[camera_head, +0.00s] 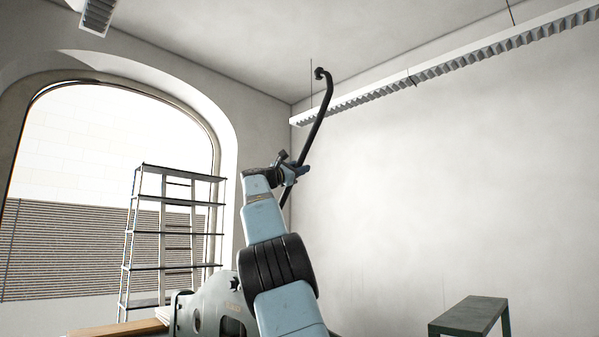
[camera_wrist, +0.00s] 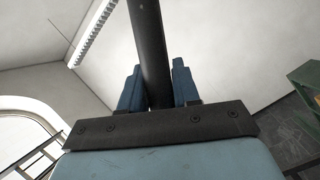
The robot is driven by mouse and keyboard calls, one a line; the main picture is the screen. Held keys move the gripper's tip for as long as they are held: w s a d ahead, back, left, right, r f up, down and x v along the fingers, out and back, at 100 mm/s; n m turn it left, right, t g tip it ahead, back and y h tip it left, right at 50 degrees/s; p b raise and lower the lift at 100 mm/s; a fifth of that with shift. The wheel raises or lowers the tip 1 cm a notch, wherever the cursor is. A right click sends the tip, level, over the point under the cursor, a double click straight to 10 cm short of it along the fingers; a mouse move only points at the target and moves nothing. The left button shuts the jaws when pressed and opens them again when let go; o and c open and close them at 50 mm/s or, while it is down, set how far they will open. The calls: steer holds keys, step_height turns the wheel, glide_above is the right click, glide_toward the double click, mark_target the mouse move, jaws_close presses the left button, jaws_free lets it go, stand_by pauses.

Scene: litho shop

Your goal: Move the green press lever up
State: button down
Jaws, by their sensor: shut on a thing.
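A long dark lever (camera_head: 318,118) with a bent, knobbed top end rises in front of the corner of the room in the head view. It looks black rather than green, and it tilts with its top to the right. My gripper (camera_head: 296,170) is shut on the lever partway along its length. In the wrist view the lever (camera_wrist: 150,50) runs up between the two blue fingers of my gripper (camera_wrist: 158,88). The lever's lower end is mostly hidden behind my arm.
A grey machine frame (camera_head: 215,300) stands left of my arm. A tall metal shelf rack (camera_head: 165,268) stands by the arched window (camera_head: 110,130). A dark green table (camera_head: 470,315) is at the lower right. A long ceiling lamp (camera_head: 450,68) runs above. The air right of the lever looks clear.

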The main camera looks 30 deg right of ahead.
steer(key=shift+d+f, duration=0.15)
steer(key=shift+d, duration=0.05)
steer(key=c, duration=1.2)
jaws_free()
steer(key=shift+w, duration=0.1)
steer(key=shift+o, duration=0.7)
steer(key=shift+w+d+f, duration=0.1)
steer(key=shift+d, duration=0.1)
steer(key=shift+o, duration=0.8)
steer(key=shift+a, duration=0.15)
steer(key=shift+a, duration=0.15)
steer(key=shift+s+a+f, duration=0.15)
steer(key=shift+s+a, duration=0.1)
steer(key=shift+a, duration=0.3)
steer(key=v, duration=1.2)
steer(key=shift+a+f, duration=0.1)
steer(key=shift+f, duration=0.05)
steer(key=shift+c, duration=0.3)
